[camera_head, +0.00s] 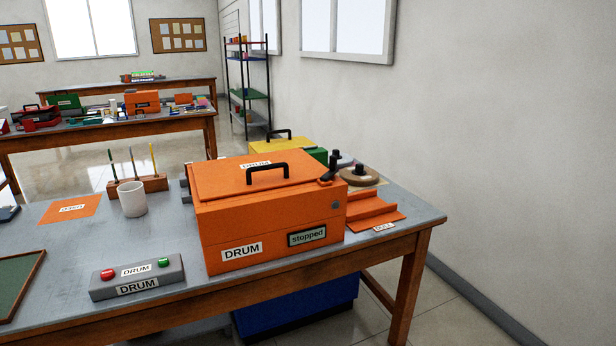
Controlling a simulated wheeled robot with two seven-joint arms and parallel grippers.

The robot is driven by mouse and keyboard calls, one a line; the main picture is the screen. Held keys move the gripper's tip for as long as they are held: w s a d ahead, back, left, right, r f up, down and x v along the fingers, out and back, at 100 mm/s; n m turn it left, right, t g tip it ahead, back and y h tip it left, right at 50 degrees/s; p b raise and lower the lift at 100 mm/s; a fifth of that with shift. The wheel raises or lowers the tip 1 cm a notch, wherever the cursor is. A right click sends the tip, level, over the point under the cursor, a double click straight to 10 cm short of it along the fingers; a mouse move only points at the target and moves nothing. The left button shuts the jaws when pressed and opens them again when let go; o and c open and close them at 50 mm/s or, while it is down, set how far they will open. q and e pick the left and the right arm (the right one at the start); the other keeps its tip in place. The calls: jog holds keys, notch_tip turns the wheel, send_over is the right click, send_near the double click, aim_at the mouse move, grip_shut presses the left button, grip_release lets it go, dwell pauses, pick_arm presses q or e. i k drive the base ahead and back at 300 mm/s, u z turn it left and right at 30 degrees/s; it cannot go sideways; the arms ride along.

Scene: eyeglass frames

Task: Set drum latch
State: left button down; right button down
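An orange box labelled DRUM (222,227) stands on the grey table with its lid (225,180) down. A black handle (268,168) rises from the lid. A small black lever-like part (327,177), perhaps the latch, sits at the lid's right edge; its exact setting is too small to tell. A round grey piece (335,205) is on the box's front at the right. A display (307,236) on the front reads "stopped". A grey control box (137,279), also labelled DRUM, has a red button (107,274) and a green button (163,262). Neither gripper shows.
The grey table (60,215) has a wooden edge. Right of the drum box lie an orange stepped piece (372,210) and a round brown piece (358,176). A yellow box (284,145) stands behind. A white cup (132,199) and a tool rack (150,184) stand left.

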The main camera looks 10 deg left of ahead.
aim_at(333, 171)
jog(key=z, duration=1.2)
jog(key=k, duration=0.15)
jog(key=u, duration=2.25)
jog(key=i, duration=0.7)
jog(key=z, duration=0.35)
